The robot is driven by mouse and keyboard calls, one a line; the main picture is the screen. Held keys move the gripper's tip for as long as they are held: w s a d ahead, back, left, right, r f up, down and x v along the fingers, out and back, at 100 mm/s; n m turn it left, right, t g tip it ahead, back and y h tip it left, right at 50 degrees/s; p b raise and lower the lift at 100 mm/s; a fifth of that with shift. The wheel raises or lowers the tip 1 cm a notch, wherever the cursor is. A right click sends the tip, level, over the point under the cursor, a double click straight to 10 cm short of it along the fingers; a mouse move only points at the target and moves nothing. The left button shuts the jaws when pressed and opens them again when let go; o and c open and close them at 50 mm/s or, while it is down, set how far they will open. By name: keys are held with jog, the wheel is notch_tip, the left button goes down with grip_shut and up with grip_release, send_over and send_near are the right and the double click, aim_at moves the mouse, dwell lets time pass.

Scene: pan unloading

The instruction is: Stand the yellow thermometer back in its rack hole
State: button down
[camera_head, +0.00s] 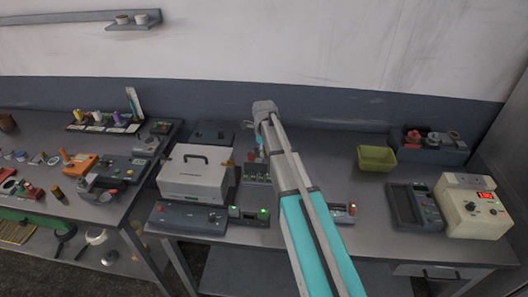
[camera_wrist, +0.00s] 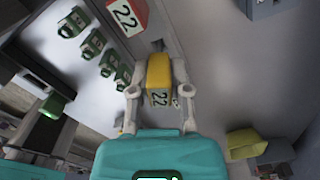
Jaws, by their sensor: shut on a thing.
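The yellow thermometer (camera_wrist: 158,70) is a yellow block with a pale face marked 22. In the wrist view my gripper (camera_wrist: 158,78) is shut on it, one finger on each side. A red block with a white face, also marked 22 (camera_wrist: 128,16), is just beyond it, up and left. A small dark spot (camera_wrist: 158,45) shows just past the yellow block's far end; I cannot tell whether it is a rack hole. In the head view my arm hides the gripper's fingers and the thermometer, and I cannot make out the rack.
A yellow-green bin (camera_head: 376,158) stands right of my arm. A white case with a handle (camera_head: 197,172) stands to the left. Bare tabletop (camera_head: 330,150) lies between arm and bin.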

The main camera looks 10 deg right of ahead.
jog(key=shift+f+b, duration=1.5)
dwell(1.6)
jog(key=c, duration=0.5)
grip_release()
jog(key=shift+r, duration=0.2)
notch_tip(320, 180, up, 10)
jog(key=p, duration=1)
dwell(0.7)
